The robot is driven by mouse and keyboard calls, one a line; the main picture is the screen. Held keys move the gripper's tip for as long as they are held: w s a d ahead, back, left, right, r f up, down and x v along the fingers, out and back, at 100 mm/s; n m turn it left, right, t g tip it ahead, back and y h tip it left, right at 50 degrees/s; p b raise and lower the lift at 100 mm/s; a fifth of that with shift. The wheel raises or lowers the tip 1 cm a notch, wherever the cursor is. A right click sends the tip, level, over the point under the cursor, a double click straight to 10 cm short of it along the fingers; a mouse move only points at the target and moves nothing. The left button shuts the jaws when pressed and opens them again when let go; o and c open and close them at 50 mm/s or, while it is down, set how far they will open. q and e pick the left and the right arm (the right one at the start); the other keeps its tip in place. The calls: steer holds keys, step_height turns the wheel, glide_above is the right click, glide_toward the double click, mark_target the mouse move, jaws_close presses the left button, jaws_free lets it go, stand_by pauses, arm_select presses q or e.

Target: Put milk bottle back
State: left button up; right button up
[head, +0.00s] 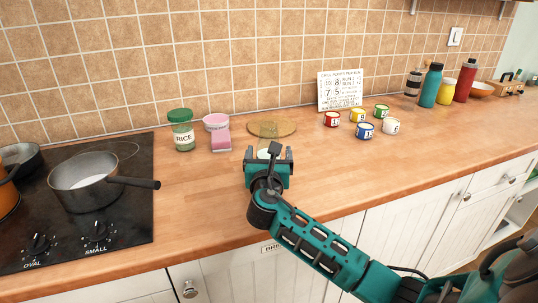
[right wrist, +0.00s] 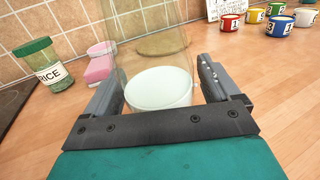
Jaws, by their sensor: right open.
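A clear glass bottle with white milk (right wrist: 158,88) in its lower part stands upright on the wooden counter. My right gripper (head: 269,157) is open around it, with one finger on each side. In the right wrist view, its fingers (right wrist: 160,84) look apart from the glass, the left one closer than the right. In the head view the bottle (head: 265,153) is mostly hidden behind the gripper, and its clear upper part is hard to make out. My left gripper is not in view.
A round brownish disc (head: 287,128) lies behind the bottle. A green-lidded rice jar (head: 182,130) and a pink container (head: 218,133) stand left of it. A hob with a saucepan (head: 85,183) is farther left. Several numbered mugs (head: 366,130) and a sign (head: 340,90) are right.

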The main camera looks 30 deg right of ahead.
steer(key=shift+r, duration=0.15)
steer(key=v, duration=1.2)
steer(key=shift+p, duration=0.4)
